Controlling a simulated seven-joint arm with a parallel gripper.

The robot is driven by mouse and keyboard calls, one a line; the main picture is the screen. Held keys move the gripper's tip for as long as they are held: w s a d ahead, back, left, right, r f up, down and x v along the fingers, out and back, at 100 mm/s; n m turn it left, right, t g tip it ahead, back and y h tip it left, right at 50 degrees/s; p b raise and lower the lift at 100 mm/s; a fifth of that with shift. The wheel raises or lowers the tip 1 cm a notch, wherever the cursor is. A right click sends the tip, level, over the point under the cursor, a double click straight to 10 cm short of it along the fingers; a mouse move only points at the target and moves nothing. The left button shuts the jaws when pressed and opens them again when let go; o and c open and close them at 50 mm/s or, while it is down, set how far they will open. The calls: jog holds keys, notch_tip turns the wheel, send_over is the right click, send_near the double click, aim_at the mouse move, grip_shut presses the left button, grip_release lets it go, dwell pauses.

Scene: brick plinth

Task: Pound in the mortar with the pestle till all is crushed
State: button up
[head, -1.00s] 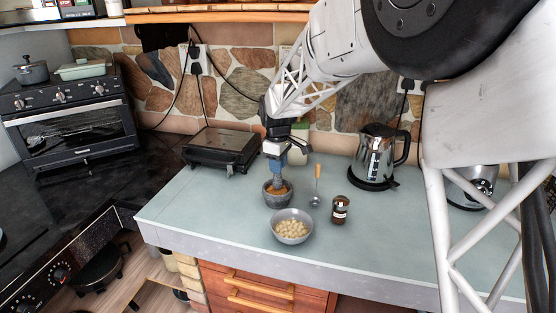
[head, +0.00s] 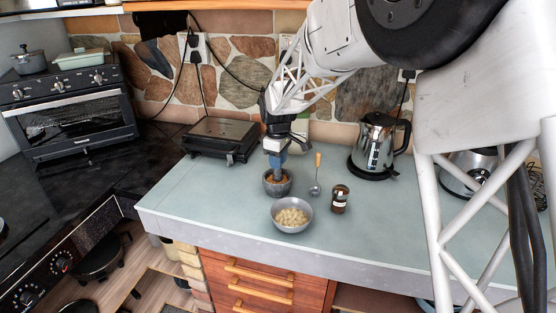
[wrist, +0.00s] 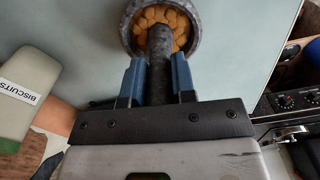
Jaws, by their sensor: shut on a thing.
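The grey stone mortar (head: 287,188) stands on the pale counter. In the wrist view the mortar (wrist: 128,35) is at the top and holds several orange-brown lumps (wrist: 150,15) that still look whole. My gripper (head: 277,163) is above the mortar, its blue fingers shut on the grey pestle (wrist: 160,75). The pestle is roughly upright, with its lower end inside the mortar among the lumps. Its tip is hidden. In the wrist view my gripper (wrist: 158,65) has one finger on each side of the pestle.
A grey bowl of pale pieces (head: 279,222) stands in front of the mortar. A wooden-handled spoon (head: 317,165) and a small dark jar (head: 340,198) are to the right. A kettle (head: 374,150) and a flat grill (head: 219,138) stand behind. A biscuit tin (wrist: 40,75) shows in the wrist view.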

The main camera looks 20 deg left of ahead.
jog(key=shift+c, duration=1.3)
jog(key=shift+f, duration=1.1)
jog(key=shift+r, duration=0.1)
jog(key=shift+r, duration=1)
jog(key=shift+f, duration=0.9)
jog(key=shift+r, duration=0.95)
jog(key=shift+f, duration=1.15)
